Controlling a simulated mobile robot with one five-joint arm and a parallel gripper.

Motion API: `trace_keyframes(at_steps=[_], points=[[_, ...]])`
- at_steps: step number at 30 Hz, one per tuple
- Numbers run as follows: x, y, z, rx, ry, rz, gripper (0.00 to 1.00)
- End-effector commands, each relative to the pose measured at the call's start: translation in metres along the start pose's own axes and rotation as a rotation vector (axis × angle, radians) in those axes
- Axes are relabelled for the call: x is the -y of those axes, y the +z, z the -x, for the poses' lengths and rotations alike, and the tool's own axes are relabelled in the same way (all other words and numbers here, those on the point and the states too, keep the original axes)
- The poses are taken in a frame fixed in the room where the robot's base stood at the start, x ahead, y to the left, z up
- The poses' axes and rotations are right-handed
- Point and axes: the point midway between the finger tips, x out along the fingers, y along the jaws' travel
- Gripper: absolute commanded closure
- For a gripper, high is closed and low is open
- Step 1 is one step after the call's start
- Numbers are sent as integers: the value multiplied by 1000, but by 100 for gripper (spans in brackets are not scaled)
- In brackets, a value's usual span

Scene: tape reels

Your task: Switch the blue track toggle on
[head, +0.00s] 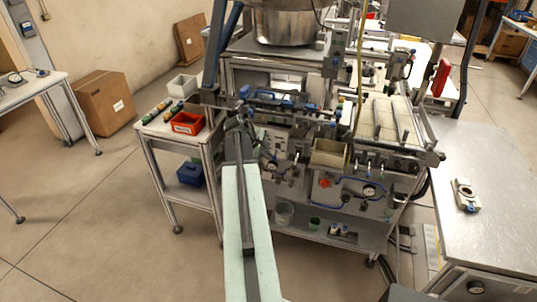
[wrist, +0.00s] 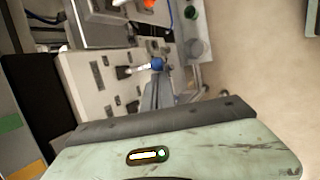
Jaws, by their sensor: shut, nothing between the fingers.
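In the wrist view, a toggle with a blue tip (wrist: 157,64) sticks out of a light panel (wrist: 95,82) that carries several dark switches or slots. My gripper (wrist: 155,82) is shut and empty. Its narrow grey fingers point up at the blue tip and overlap its lower side in the picture; I cannot tell whether they touch. In the head view, my gripper (head: 240,124) is at the left front of the machine. I cannot make out the blue toggle there.
The machine (head: 330,185) fills the middle, with knobs, hoses and a tan bin (head: 328,154) right of my gripper. A side table at left holds a red bin (head: 188,123) and a white bin (head: 182,85). A metal table (head: 490,180) stands at right.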

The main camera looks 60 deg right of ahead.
Motion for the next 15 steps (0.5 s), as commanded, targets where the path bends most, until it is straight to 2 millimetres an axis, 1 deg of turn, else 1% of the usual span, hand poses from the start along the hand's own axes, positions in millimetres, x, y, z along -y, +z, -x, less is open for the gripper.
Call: trace_keyframes(at_steps=[8, 15], points=[[-5, -3, 10, -2, -76, 30, 100], [-14, -2, 20, -2, -220, 72, 100]])
